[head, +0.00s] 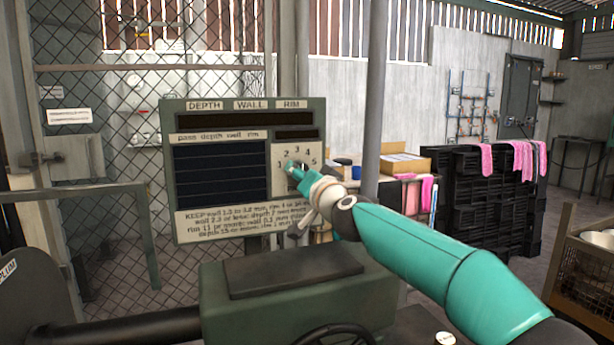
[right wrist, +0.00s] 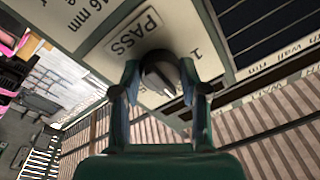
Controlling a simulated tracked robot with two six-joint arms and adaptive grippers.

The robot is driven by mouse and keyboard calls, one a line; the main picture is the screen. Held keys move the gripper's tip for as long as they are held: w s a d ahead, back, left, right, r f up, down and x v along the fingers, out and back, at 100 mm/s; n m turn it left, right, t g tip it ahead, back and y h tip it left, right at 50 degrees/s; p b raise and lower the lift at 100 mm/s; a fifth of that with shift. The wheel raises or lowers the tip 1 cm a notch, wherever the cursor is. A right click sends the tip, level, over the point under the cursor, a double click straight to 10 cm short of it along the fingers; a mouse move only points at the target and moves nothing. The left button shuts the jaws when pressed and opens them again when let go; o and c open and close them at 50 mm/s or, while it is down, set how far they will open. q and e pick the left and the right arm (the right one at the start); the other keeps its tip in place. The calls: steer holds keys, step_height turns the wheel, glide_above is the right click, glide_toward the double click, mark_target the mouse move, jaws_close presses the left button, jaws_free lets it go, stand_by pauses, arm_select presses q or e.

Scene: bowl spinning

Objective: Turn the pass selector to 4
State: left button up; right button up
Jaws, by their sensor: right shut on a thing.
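The pass selector is a dark round knob (right wrist: 158,72) in the right wrist view, on a pale plate beside the word PASS and a figure 1. In the head view its plate (head: 306,151) carries figures 1 to 5 in an arc on the green panel (head: 222,105); my gripper hides the knob there. My right gripper (head: 292,170) reaches the plate from the lower right. In the right wrist view its two fingers (right wrist: 160,80) are closed on the knob's sides. I cannot tell which figure the knob points to. My left gripper is not in view.
The panel has dark displays (head: 222,172) and a printed text strip (head: 243,220). Below it stands a green machine housing (head: 225,305) with a dark handwheel (head: 335,335). Black crates (head: 480,195) with pink cloths stand behind on the right. A mesh fence is behind the panel.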

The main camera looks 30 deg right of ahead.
steer(key=shift+s+d+r+m+h+p, duration=0.1)
steer(key=shift+d+r+m+h+p, duration=0.15)
steer(key=shift+m, duration=1.7)
steer(key=shift+s+r+m+h+p, duration=0.1)
steer(key=shift+m+h, duration=0.25)
steer(key=shift+m, duration=1.6)
steer(key=shift+f, duration=0.1)
steer(key=o, duration=0.8)
steer(key=shift+o, duration=1.3)
steer(key=shift+d, duration=0.15)
steer(key=shift+o, duration=0.4)
steer(key=shift+w+a+f, duration=0.1)
steer(key=shift+a+f, duration=0.05)
steer(key=shift+a, duration=0.1)
